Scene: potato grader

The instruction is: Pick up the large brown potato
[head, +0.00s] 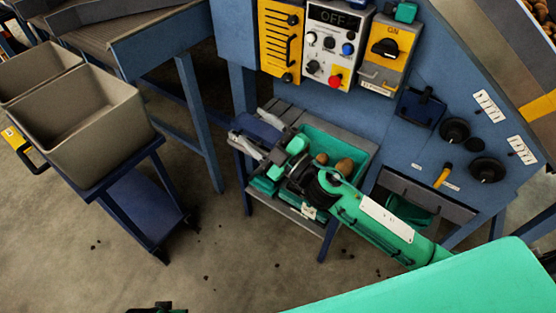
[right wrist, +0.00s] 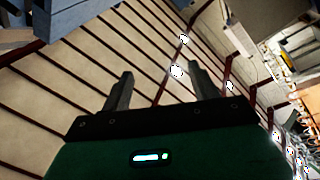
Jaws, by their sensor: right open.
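Two brown potatoes lie in a green tray (head: 313,133) on a small side stand in the head view. The larger-looking brown potato (head: 344,167) is at the right, partly hidden by my right arm. The smaller one (head: 321,159) is beside it. My right gripper (head: 256,131) is left of the tray, pointing away from the potatoes to the upper left. In the right wrist view its two fingers (right wrist: 160,92) are apart with nothing between them; no potato shows there. A small dark piece at the bottom edge of the head view may be my left gripper (head: 157,308).
Grey bins (head: 100,125) stand on a blue cart at the left. A blue machine with a control panel (head: 334,45) and a yellow switch box (head: 388,48) rises behind the stand. The floor between cart and stand is mostly clear, with small dark crumbs.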

